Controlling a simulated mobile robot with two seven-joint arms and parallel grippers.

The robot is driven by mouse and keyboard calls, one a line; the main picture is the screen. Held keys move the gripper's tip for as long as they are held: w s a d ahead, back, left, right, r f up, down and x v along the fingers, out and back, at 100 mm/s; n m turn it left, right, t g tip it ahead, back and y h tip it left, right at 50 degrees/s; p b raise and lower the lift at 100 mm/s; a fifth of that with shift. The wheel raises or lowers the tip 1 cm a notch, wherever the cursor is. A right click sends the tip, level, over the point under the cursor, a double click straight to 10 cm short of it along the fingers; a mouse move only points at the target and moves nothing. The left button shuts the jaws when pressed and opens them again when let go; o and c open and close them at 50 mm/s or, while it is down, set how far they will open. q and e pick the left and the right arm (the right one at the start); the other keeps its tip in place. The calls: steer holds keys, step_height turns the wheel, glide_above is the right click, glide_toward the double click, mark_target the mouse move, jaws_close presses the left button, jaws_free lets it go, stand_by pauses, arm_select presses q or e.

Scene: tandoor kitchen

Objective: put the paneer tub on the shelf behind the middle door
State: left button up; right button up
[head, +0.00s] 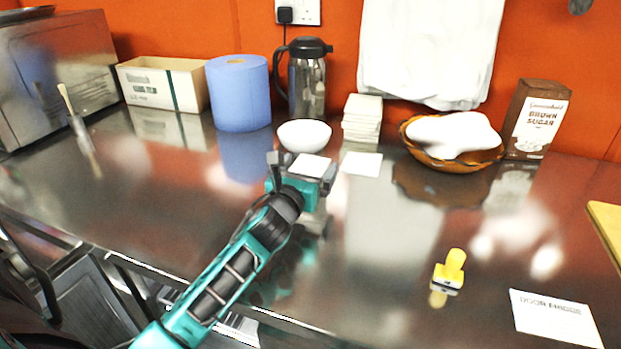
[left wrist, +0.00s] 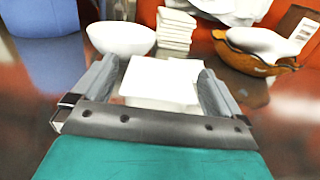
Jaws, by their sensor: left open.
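A white, square-topped object, which looks like the paneer tub (head: 311,166), stands on the steel counter near the white bowl. It also shows between the fingers in the left wrist view (left wrist: 160,82). My left gripper (head: 303,168) is open, with one finger on each side of it; I cannot tell whether they touch it. No label on it is readable. Below the counter's front edge, grey panels (head: 95,300) show at the lower left; I cannot tell which is the middle door, and no shelf is visible. My right gripper is not in view.
Just behind stand a white bowl (head: 304,136), a stack of white squares (head: 362,118), a steel flask (head: 306,85) and a blue roll (head: 239,95). A basket (head: 480,161) and brown sugar (head: 537,118) stand right. A yellow-handled stamp (head: 450,272) is nearer. The counter's front middle is clear.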

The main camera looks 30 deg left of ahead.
arm_select(q)
steer(key=c, duration=1.1)
steer(key=shift+c, duration=0.5)
steer(key=shift+r, duration=0.1)
